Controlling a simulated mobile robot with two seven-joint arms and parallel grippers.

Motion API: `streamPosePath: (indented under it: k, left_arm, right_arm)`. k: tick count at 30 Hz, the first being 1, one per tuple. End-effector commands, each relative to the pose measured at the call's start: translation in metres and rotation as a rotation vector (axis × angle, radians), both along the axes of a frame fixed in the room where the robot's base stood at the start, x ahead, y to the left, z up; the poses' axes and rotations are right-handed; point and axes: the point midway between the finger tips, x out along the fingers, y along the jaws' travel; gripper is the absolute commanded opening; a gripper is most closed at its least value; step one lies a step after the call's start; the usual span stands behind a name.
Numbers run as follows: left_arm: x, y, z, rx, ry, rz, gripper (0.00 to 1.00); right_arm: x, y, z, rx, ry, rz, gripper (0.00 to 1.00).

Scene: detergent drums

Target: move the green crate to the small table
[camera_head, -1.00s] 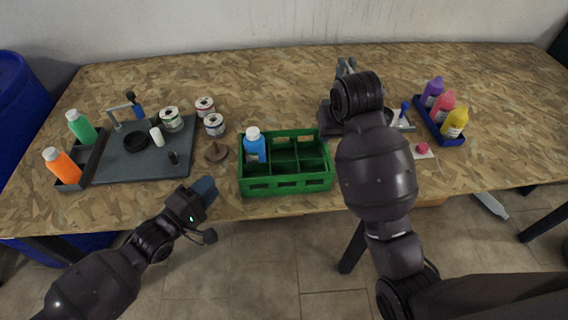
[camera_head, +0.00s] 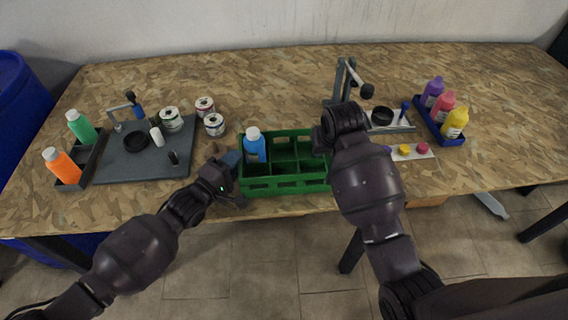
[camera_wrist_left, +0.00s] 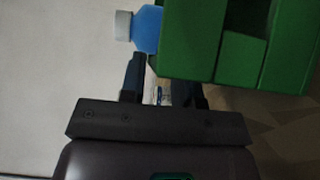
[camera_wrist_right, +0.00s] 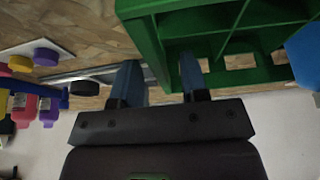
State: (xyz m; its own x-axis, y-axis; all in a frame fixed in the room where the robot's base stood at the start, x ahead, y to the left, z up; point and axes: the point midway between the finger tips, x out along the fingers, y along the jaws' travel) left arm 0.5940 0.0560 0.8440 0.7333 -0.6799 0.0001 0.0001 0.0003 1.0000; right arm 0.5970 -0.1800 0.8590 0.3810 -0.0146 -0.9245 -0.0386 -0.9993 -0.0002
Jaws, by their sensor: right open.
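The green crate (camera_head: 285,184) stands near the front edge of the wooden table, with a blue bottle (camera_head: 254,147) in its back left compartment. My left gripper (camera_head: 231,160) is at the crate's left end; the left wrist view shows its fingers (camera_wrist_left: 165,85) apart, close to the crate (camera_wrist_left: 195,40), one fingertip partly hidden by it. My right gripper (camera_head: 322,138) is at the crate's right end, largely hidden by its arm in the head view. The right wrist view shows its open fingers (camera_wrist_right: 160,85) on either side of the crate's end wall (camera_wrist_right: 143,38). I cannot make out the small table.
On the wooden table (camera_head: 270,75), a grey tray (camera_head: 125,166) and several cans stand left of the crate. A dark holder with orange and green bottles (camera_head: 82,128) is farther left. A blue holder (camera_head: 436,128) with bottles stands at the right. The table's back middle is clear.

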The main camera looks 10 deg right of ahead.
Motion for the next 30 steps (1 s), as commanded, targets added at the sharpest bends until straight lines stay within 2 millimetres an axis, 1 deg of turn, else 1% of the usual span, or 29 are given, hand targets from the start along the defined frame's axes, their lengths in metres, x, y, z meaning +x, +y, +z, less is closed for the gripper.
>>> streamPosePath:
  k: [4, 14, 16, 20, 21, 22, 23, 30]
  left_arm:
    - [0.0063, -0.0065, 0.0000, 0.000, 0.000, 0.000, 0.30]
    - [0.0076, -0.0076, 0.0000, 0.001, -0.001, 0.000, 0.30]
    - [0.0076, -0.0076, 0.0000, 0.001, -0.001, 0.000, 0.22]
    - [0.0076, -0.0076, 0.0000, 0.000, 0.000, 0.000, 0.02]
    - [0.0075, -0.0075, 0.0000, 0.000, 0.000, 0.000, 0.00]
    - [0.0075, -0.0075, 0.0000, 0.000, 0.000, 0.000, 0.00]
    - [0.0076, -0.0074, 0.0000, 0.000, 0.000, 0.000, 0.00]
    - [0.0075, -0.0074, -0.0001, 0.000, 0.000, 0.000, 0.00]
  right_arm:
    - [0.0034, -0.0002, -0.0079, 0.000, 0.000, 0.000, 0.40]
    - [0.0042, -0.0004, -0.0096, 0.000, -0.001, 0.000, 0.40]
    - [0.0041, -0.0004, -0.0097, 0.000, -0.001, 0.000, 0.33]
    - [0.0041, -0.0004, -0.0097, 0.000, -0.001, 0.000, 0.13]
    - [0.0040, -0.0004, -0.0096, 0.000, -0.001, 0.000, 0.07]
    - [0.0040, -0.0004, -0.0096, 0.000, -0.001, 0.000, 0.02]
    - [0.0040, -0.0004, -0.0096, 0.000, -0.001, 0.000, 0.00]
    - [0.0040, -0.0004, -0.0096, 0.000, -0.001, 0.000, 0.00]
